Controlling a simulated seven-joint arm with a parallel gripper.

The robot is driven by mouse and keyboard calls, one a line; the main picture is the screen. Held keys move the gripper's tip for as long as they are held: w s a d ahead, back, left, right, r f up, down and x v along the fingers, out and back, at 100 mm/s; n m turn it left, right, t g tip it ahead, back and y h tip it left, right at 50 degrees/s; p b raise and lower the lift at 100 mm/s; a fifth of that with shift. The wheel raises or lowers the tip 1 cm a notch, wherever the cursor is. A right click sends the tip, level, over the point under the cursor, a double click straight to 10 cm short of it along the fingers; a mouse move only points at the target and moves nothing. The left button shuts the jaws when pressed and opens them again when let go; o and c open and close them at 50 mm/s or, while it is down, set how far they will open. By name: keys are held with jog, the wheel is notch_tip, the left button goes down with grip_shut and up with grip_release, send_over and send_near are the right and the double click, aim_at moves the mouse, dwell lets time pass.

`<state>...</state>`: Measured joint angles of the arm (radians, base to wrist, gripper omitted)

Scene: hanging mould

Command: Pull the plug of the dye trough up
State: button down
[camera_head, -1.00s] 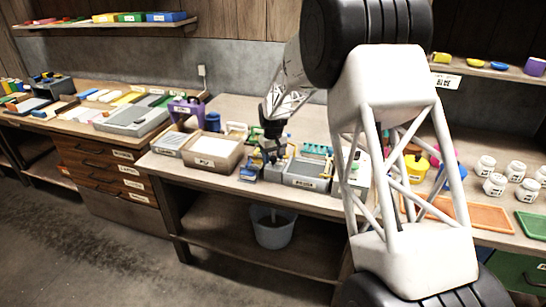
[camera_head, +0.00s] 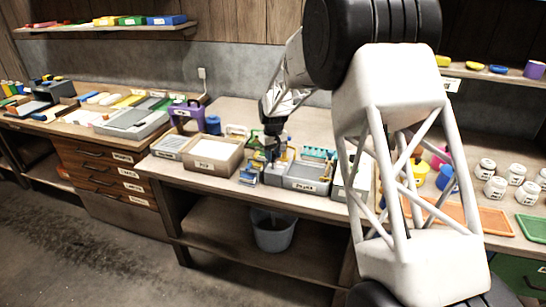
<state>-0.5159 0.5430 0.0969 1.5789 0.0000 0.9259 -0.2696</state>
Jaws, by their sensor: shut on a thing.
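The grey dye trough (camera_head: 306,185) stands on the bench with a pale label on its front face. My gripper (camera_head: 273,157) is over the left end of the trough, pointing down. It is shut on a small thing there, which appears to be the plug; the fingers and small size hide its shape. I cannot tell how far the plug stands clear of the trough floor.
A beige box (camera_head: 216,168) stands left of the trough, and small blue bottles (camera_head: 249,177) are close by. White jars (camera_head: 496,187) and an orange tray (camera_head: 462,212) are at the right.

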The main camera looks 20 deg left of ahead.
aim_at(273, 155)
jog(key=shift+r, duration=0.3)
jog(key=c, duration=1)
grip_release()
jog(key=shift+c, duration=0.2)
jog(key=shift+o, duration=1.1)
jog(key=shift+f, duration=0.1)
jog(key=shift+r, duration=3.95)
